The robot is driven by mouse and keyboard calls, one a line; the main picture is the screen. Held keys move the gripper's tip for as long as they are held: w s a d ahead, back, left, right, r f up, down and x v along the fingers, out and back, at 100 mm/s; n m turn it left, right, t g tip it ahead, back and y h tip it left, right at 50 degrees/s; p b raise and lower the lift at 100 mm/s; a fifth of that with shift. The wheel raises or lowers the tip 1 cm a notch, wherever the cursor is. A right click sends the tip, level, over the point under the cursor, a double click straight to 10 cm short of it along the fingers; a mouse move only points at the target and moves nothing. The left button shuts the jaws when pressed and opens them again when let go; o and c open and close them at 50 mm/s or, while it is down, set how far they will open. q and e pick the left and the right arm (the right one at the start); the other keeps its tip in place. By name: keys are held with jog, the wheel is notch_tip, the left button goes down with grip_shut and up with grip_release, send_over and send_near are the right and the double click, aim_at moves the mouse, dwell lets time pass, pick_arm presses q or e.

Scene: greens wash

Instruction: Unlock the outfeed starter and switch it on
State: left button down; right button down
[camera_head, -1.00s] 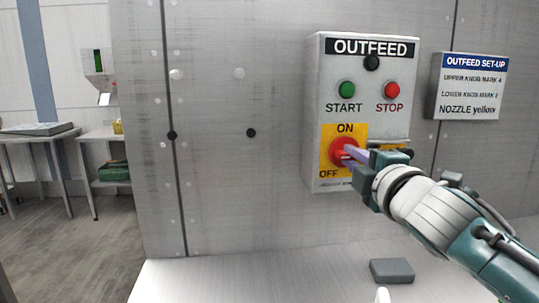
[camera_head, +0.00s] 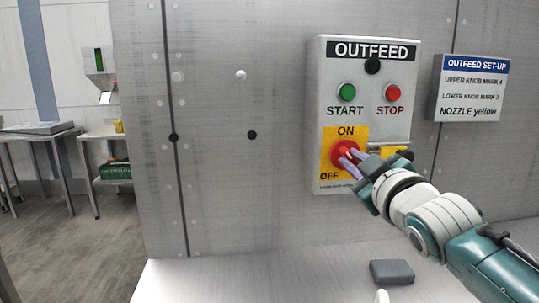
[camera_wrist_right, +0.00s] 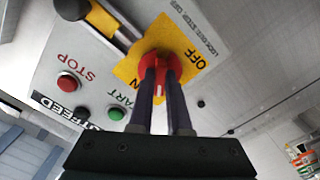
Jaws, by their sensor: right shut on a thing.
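The outfeed starter (camera_head: 327,110) is a grey wall box with a green START button (camera_head: 347,92), a red STOP button (camera_head: 393,93) and a yellow ON/OFF plate (camera_head: 331,137). A red rotary knob (camera_head: 342,152) sits on that plate. It also shows in the right wrist view (camera_wrist_right: 165,57). My right gripper (camera_head: 354,157) has its two purple fingers shut on the knob, one on each side of its grip. A yellow piece (camera_head: 400,153) lies in a metal holder (camera_wrist_right: 118,22) beside the plate, partly hidden by my gripper. My left gripper is not in view.
A sign (camera_head: 470,88) reading OUTFEED SET-UP is on the wall to the right. A dark grey block (camera_head: 391,271) lies on the pale surface (camera_head: 230,280) below the box. That surface is otherwise mostly clear. Tables (camera_head: 35,135) stand far left.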

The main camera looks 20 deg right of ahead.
jog(key=m+p, duration=0.1)
jog(key=m, duration=0.4)
jog(key=shift+m, duration=1.3)
jog(key=c, duration=0.9)
grip_release()
jog(key=shift+o, duration=0.2)
jog(key=shift+s+p, duration=0.15)
jog(key=shift+p, duration=0.15)
jog(key=shift+s+a, duration=0.1)
jog(key=shift+s, duration=0.2)
jog(key=v, duration=0.9)
jog(key=shift+p, duration=0.3)
